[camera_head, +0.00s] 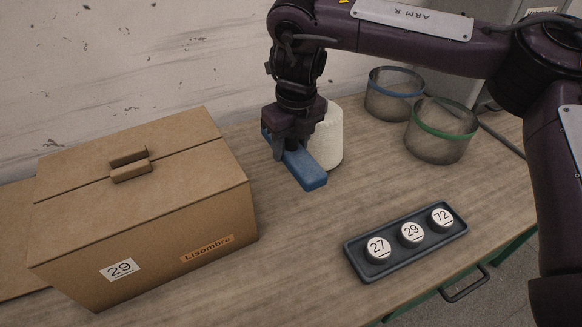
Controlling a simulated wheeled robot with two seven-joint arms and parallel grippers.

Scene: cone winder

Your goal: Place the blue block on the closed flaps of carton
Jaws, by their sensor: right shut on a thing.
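The blue block (309,171) is a long bar, held above the table right of the carton. My right gripper (287,146) is shut on the block and points down; the block sticks out of it toward the lower right. The carton (150,225) is brown cardboard, labelled 29 and "Lisombre", and stands on the left of the table. Its top flaps (180,147) are closed, with a small cardboard tab (130,170) upright over the middle seam. My left gripper is not in view.
A white cylinder (330,138) stands just behind the block. A dark tray (362,268) holds round pieces marked 27, 29 and 72. Two mesh baskets, one blue-rimmed (394,98) and one green-rimmed (438,138), stand at the back right. The table front between carton and tray is clear.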

